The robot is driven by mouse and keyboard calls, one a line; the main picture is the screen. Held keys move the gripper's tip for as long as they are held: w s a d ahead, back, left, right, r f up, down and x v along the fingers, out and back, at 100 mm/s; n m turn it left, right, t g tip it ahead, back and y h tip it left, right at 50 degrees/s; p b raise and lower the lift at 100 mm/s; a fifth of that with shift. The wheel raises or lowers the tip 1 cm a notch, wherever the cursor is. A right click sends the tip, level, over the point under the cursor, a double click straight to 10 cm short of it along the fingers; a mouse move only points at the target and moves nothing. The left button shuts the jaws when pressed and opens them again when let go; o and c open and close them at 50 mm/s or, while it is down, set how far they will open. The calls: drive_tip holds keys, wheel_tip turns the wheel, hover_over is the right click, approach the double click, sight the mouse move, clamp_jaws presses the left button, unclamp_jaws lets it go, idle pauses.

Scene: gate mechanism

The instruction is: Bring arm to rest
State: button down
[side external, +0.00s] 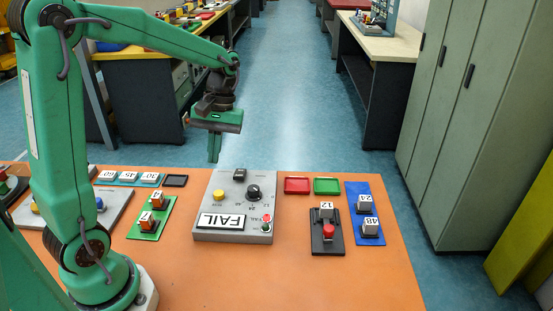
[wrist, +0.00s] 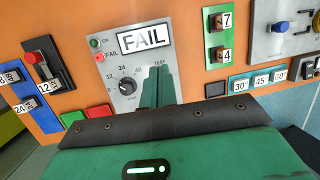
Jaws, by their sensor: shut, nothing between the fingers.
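My gripper (side external: 214,150) is shut and empty. It points down in the air near the back edge of the orange table (side external: 290,270), behind the grey control panel. In the wrist view my gripper's fingers (wrist: 158,86) are together, in front of part of the panel. The panel (side external: 208,207) has a sign reading FAIL (side external: 220,221), a black knob (side external: 254,191) and a yellow button (side external: 218,195). The FAIL sign also shows in the wrist view (wrist: 143,38), beside OK and FAIL lamps; the FAIL lamp looks red. The yellow button is not visible there.
A green plate (side external: 146,231) with numbered blocks lies left of the panel. Grey cabinets (side external: 460,130) stand beyond; the aisle behind is clear.

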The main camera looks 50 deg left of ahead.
drive_tip(key=s+d+r+m+t, duration=0.6)
drive_tip(key=s+d+m+t, duration=0.1)
drive_tip(key=s+m+t, duration=0.2)
drive_tip(key=shift+s+d+y, duration=0.2)
drive_tip(key=shift+s+y, duration=0.2)
drive_tip(key=shift+s, duration=0.1)
